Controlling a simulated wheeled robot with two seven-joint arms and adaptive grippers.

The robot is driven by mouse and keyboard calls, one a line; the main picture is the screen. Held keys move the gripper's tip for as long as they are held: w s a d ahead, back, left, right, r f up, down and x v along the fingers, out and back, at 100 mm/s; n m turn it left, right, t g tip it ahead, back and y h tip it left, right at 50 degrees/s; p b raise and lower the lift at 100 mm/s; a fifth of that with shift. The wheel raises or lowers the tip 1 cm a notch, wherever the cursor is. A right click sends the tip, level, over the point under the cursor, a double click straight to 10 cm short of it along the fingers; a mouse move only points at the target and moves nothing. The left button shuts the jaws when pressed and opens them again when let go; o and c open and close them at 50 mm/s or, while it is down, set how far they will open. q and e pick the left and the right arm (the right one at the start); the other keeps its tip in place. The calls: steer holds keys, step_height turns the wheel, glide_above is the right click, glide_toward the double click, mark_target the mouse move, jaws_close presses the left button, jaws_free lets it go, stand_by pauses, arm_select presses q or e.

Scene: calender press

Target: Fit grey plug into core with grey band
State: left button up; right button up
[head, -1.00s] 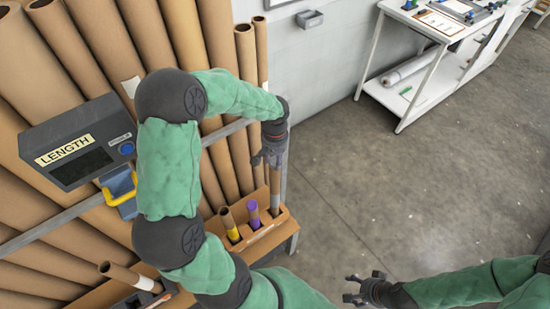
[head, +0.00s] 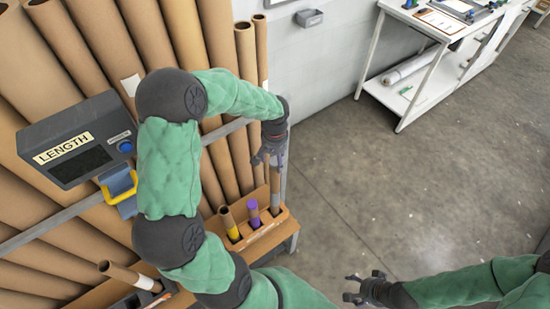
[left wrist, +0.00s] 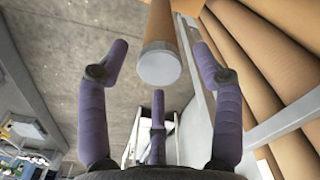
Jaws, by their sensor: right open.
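The core with the grey band (head: 275,188) stands upright in the right-hand slot of the cardboard rack, in the head view. My left gripper (head: 268,161) is just above its top end. In the left wrist view the core (left wrist: 160,30) points at my palm, and a pale grey disc, which looks like the grey plug (left wrist: 160,66), covers its end. The fingers of my left gripper (left wrist: 160,80) are spread around that end, with visible gaps and no contact that I can see. My right gripper (head: 366,288) is open and empty over the floor.
A core with a yellow band (head: 230,224) and one with a purple band (head: 253,213) stand in the same rack (head: 262,238). Large brown tubes lean behind, with a LENGTH box (head: 80,140) at left. A white table (head: 440,40) stands at back right. The floor between is clear.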

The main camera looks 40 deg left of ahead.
arm_select(q)
step_height(320, 180, up, 12)
stand_by(0.8)
stand_by(0.6)
